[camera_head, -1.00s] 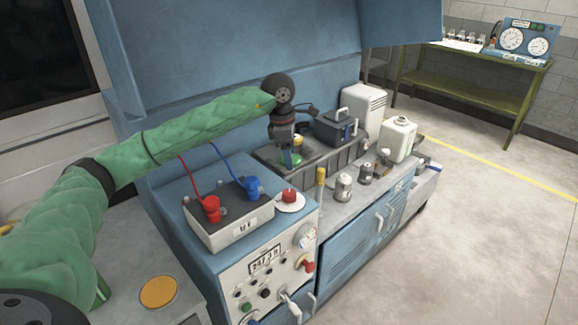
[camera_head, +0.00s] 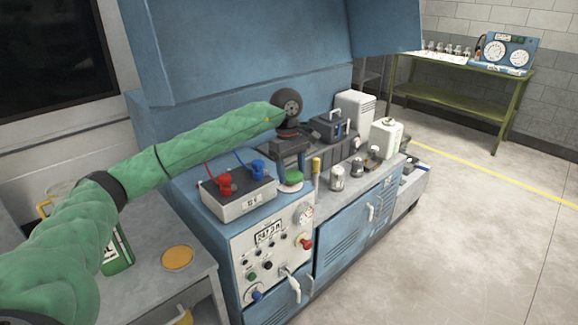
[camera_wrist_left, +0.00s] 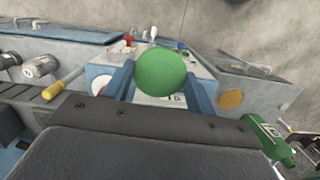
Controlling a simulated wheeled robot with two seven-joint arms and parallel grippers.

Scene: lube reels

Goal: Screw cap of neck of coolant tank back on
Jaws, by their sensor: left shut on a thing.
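My left gripper (camera_head: 291,172) points down, with its blue fingers shut on a round green cap (camera_head: 292,178). In the left wrist view the cap (camera_wrist_left: 160,72) sits between the fingertips. In the head view the cap is held above the front cabinet, right of the battery-like box, over or near a white disc that it largely hides. A white tank (camera_head: 385,139) with a short neck on top stands farther right on the bench, apart from the gripper. I cannot tell whether it is the coolant tank or whether its neck is open. My right gripper is not in view.
The box (camera_head: 237,202) with red and blue clamps stands close left of the gripper. A yellow-handled tool (camera_head: 316,166) and metal canisters (camera_head: 337,178) stand to its right. A dark case (camera_head: 329,128) is behind.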

